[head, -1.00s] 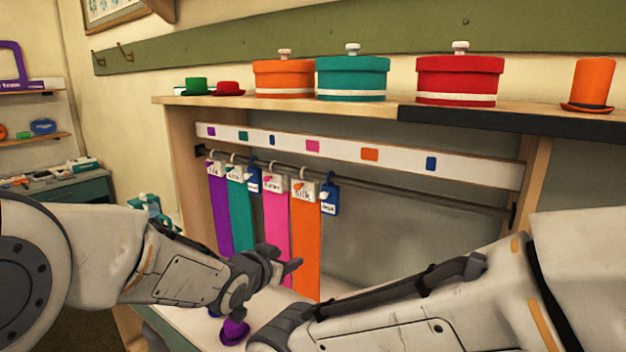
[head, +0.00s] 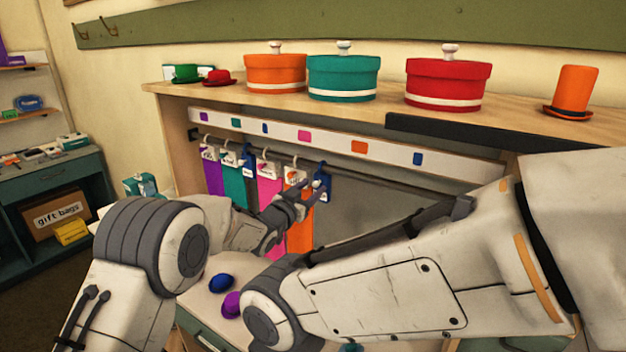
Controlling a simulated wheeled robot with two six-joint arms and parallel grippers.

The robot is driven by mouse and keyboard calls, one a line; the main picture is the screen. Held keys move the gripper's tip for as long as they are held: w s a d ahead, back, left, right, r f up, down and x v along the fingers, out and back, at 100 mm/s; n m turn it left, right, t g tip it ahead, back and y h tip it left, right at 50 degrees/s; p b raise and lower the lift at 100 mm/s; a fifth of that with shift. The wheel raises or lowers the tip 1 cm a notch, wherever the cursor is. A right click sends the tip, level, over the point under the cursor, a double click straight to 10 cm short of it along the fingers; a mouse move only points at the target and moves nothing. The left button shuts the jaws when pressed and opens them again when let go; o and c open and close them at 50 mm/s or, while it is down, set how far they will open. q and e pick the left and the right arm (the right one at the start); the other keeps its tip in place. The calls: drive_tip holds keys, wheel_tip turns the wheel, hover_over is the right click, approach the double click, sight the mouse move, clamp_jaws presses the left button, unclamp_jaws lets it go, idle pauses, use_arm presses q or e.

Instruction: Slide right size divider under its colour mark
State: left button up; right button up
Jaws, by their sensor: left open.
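A white strip (head: 340,143) carries purple, teal, blue, pink, orange and blue colour marks; the right blue mark (head: 417,158) is over an empty stretch of rail (head: 380,181). Below hang purple (head: 212,180), teal (head: 232,185), pink (head: 268,190) and orange (head: 300,238) cloths with white tags. One blue size divider (head: 247,163) hangs between teal and pink. Another blue divider (head: 324,192) hangs just right of the orange cloth. My left gripper (head: 308,188) is open in front of that divider, its fingers overlapping it; contact is unclear. My right gripper is not visible.
The shelf above holds orange (head: 275,76), teal (head: 343,80) and red (head: 447,86) round boxes and small hats. Blue (head: 222,283) and purple (head: 231,305) hats lie on the counter below. My right forearm crosses the front of the rail's right side.

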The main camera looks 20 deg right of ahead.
use_arm(q)
drive_tip(key=shift+w+d, duration=0.5)
drive_tip(key=shift+d, duration=0.05)
clamp_jaws()
idle(1.2)
